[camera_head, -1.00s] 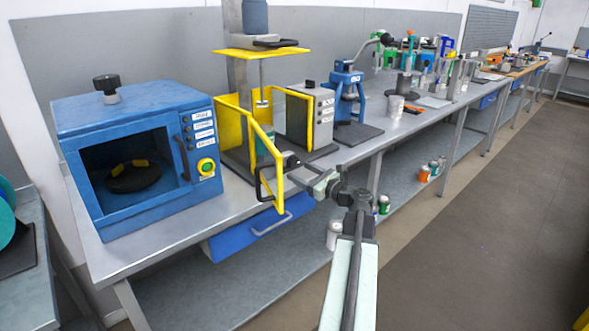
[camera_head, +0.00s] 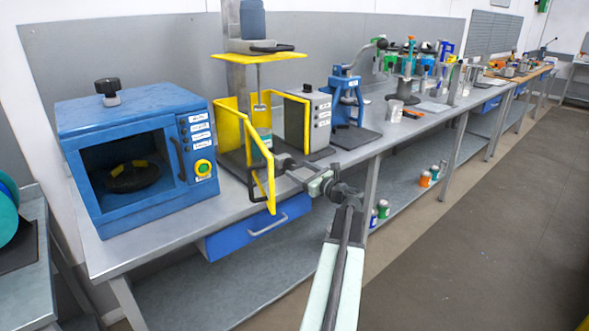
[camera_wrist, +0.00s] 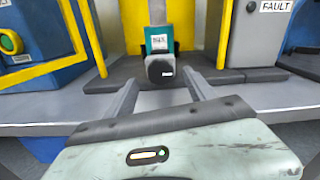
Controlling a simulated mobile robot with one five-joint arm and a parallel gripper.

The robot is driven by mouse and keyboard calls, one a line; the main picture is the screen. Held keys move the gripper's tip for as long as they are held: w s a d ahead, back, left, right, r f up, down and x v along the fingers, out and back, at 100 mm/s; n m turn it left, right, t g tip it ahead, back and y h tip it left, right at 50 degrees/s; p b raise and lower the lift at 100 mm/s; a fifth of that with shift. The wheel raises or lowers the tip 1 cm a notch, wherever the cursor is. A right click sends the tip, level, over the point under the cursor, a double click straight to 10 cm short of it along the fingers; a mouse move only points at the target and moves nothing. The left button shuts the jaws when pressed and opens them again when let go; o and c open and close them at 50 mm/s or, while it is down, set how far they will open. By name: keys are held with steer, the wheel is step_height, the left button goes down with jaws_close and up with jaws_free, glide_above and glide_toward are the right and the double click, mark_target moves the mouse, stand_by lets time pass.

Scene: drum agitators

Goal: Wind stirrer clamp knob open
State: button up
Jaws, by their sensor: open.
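The stirrer (camera_head: 236,78) stands on the bench inside a yellow guard (camera_head: 262,175), whose front is swung open. In the wrist view, a dark round knob (camera_wrist: 160,68) faces me at the front of a teal and white labelled body (camera_wrist: 158,36); I take it for the clamp knob. My gripper (camera_wrist: 164,86) is open and empty. Its two fingers point at the knob from either side, with the knob just beyond the tips and apart from them. In the head view my gripper (camera_head: 285,165) is at the guard's open front; the knob cannot be made out there.
A blue oven-like box (camera_head: 140,155) stands left of the guard. A grey control box (camera_head: 310,118) marked FAULT in the wrist view and a blue press (camera_head: 345,95) stand right. The yellow guard edge (camera_wrist: 40,70) is close left of my fingers. The floor aisle right is clear.

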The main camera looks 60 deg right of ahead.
mark_target(291, 165)
steer(key=x, duration=0.3)
steer(key=shift+w+d, duration=0.1)
steer(key=shift+w, duration=0.05)
